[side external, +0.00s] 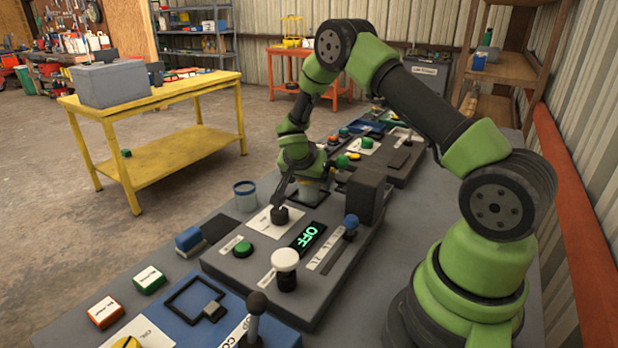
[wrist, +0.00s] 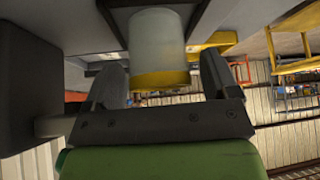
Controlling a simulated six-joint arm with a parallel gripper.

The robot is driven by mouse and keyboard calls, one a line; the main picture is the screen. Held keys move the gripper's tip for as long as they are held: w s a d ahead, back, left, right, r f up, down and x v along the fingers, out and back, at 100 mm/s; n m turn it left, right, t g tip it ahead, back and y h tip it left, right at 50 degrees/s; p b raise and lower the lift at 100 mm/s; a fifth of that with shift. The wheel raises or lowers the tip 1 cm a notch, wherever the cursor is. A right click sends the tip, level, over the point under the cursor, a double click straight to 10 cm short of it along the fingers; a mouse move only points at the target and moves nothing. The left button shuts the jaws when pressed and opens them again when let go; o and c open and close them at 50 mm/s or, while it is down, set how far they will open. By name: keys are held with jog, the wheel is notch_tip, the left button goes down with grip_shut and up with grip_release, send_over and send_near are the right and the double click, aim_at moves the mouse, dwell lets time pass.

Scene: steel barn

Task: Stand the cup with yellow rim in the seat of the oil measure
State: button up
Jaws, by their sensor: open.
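The cup with yellow rim (wrist: 158,42) is in the wrist view, pale and translucent, with its yellow rim towards my gripper. My gripper (wrist: 165,85) is open, with one finger on each side of the cup near the rim. The cup's far end meets a dark, square-edged part. In the side view my gripper (side external: 298,178) is low over the far part of the grey console, and the cup is partly hidden there. I cannot tell from these views whether that dark part is the oil measure's seat, or whether the fingers touch the cup.
A blue-rimmed cup (side external: 245,196) stands left of the console (side external: 228,262). The console carries an OFF display (side external: 308,237), a green button (side external: 243,249), a white knob (side external: 285,262) and a blue-topped lever (side external: 351,224). A blue panel (side external: 180,300) lies nearer. A yellow table (side external: 165,160) stands behind.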

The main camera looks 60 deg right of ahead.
jog(key=s+a+r+n+t+y, duration=0.1)
jog(key=s+a+r, duration=0.25)
jog(key=r, duration=0.35)
jog(key=s+a+r+n+y, duration=0.1)
jog(key=s+a+r+n, duration=0.15)
jog(key=a+r, duration=0.35)
jog(key=s+a+r+n+t+y, duration=0.1)
jog(key=s+a+r, duration=0.25)
jog(key=r, duration=0.45)
jog(key=s+a+r+n+t+y, duration=0.4)
jog(key=s+a+n, duration=0.3)
jog(key=s+a, duration=0.2)
jog(key=s+y, duration=0.1)
jog(key=s, duration=0.1)
jog(key=shift+s+a, duration=0.15)
jog(key=shift+s, duration=0.2)
